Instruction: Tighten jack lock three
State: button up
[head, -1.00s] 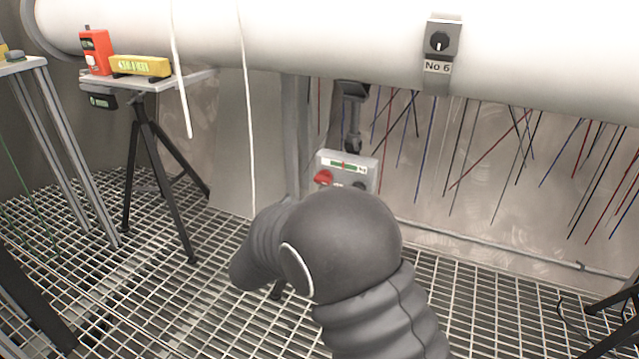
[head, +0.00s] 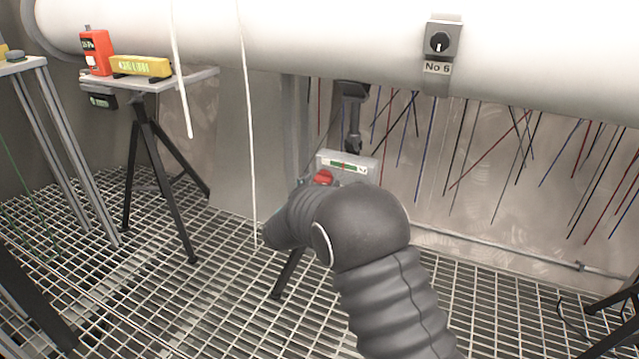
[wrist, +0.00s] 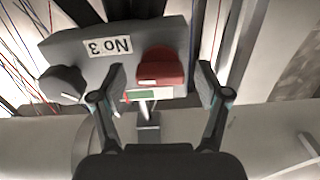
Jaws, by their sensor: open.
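A grey box marked No 3 (wrist: 182,32) fills the upper part of the wrist view, its label upside down. It carries a red knob (wrist: 161,66) and a dark round knob (wrist: 62,84). My gripper (wrist: 161,80) is open, with one finger on each side of the red knob in the picture; I cannot tell whether they touch it. In the head view the box (head: 367,168) with the red knob (head: 323,177) stands below the white pipe, partly covered by my arm.
A tripod table (head: 190,80) at left holds an orange device (head: 96,52) and a yellow level (head: 140,66). A No 6 switch (head: 440,42) sits on the white pipe (head: 310,35). White cords hang at left. Bare grating floor lies below.

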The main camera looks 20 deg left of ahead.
jog(key=shift+a, duration=0.1)
jog(key=c, duration=1.2)
jog(key=shift+o, duration=0.2)
jog(key=shift+f+b, duration=0.1)
jog(key=shift+b, duration=0.25)
jog(key=m+b, duration=0.8)
jog(key=m, duration=0.3)
jog(key=shift+m+b, duration=0.35)
jog(key=shift+m, duration=0.05)
jog(key=m, duration=0.5)
jog(key=shift+m, duration=0.3)
